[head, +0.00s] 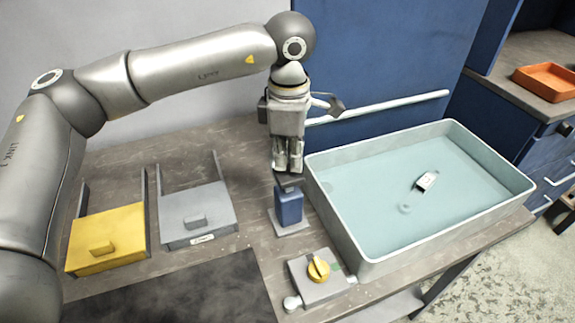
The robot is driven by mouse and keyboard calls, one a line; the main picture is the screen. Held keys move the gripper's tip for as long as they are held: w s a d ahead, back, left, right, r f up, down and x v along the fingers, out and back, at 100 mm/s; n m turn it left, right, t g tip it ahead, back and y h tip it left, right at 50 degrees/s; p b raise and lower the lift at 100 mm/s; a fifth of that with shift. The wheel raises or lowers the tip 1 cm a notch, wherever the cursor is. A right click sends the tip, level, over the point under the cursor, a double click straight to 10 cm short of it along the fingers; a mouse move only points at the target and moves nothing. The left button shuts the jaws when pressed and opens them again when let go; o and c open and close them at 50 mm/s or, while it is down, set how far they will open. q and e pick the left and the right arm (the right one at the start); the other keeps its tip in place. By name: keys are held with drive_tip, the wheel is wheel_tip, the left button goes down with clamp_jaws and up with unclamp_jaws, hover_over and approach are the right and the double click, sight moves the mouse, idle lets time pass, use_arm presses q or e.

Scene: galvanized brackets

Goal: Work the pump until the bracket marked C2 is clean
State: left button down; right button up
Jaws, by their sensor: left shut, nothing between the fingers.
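My left gripper (287,168) points straight down, shut and empty. Its fingertips are right above or touching the dark top of a small blue pump (289,207) on a grey base; I cannot tell which. A pale basin (362,245) stands to the right of the pump. A small light grey bracket (427,181) lies inside it, right of a round fitting (404,209) in the floor. A dark mark shows on the bracket but is too small to read, and its cleanness cannot be judged. My right gripper is not in view.
A grey box with a yellow knob (318,269) sits in front of the pump. A yellow slide (106,239) and a grey labelled slide (197,214) are on the left of the worktop. A white rail (400,104) runs behind the basin. An orange tray (546,86) is far right.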

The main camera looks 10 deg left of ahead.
use_arm(q)
drive_tip(key=shift+r, duration=0.3)
wheel_tip(320, 180, up, 6)
drive_tip(key=p, duration=0.3)
idle(0.5)
idle(0.4)
